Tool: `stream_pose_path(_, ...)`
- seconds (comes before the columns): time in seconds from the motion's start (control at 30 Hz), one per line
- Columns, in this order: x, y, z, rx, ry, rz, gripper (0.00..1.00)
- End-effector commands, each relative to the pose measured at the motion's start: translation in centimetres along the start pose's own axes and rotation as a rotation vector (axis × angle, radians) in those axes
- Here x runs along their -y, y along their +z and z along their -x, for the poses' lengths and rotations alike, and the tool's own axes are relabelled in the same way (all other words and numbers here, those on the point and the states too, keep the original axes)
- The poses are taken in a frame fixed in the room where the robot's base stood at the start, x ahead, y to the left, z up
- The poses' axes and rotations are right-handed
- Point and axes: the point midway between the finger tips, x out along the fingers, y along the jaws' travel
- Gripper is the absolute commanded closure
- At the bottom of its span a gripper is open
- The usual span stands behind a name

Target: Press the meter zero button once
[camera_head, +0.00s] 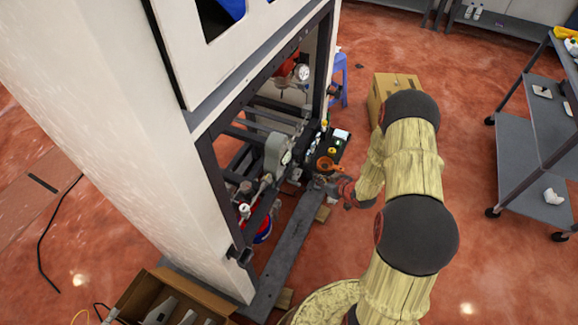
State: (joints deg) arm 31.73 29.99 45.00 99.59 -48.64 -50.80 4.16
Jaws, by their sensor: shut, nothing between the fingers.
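A grey meter-like unit (275,152) with a small round face (286,158) stands inside the dispenser frame (222,200). I cannot make out a zero button on it; it is too small or hidden at this distance. My gripper (322,183) is shut and empty, at the front of the frame's opening. It is low, to the right of and below the grey unit, and looks apart from it. The fingertips are small and partly lost against the dark parts behind them.
A black tray (343,142) with small items and an orange funnel-like part (326,164) are close above my gripper. A cardboard box (386,88) stands behind my arm. An open box (150,300) lies at lower left. Grey shelves (540,130) stand right, with clear floor between.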

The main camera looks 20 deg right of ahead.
Motion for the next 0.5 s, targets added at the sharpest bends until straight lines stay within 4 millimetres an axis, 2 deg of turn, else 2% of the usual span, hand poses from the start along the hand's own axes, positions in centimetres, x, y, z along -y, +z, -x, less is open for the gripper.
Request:
stream_pose_path(0.27,0.2,-0.2,-0.3,0.001,0.000,0.001,1.00)
stream_pose_path(0.5,1.5,-1.4,-2.1,0.002,-0.001,0.003,1.00)
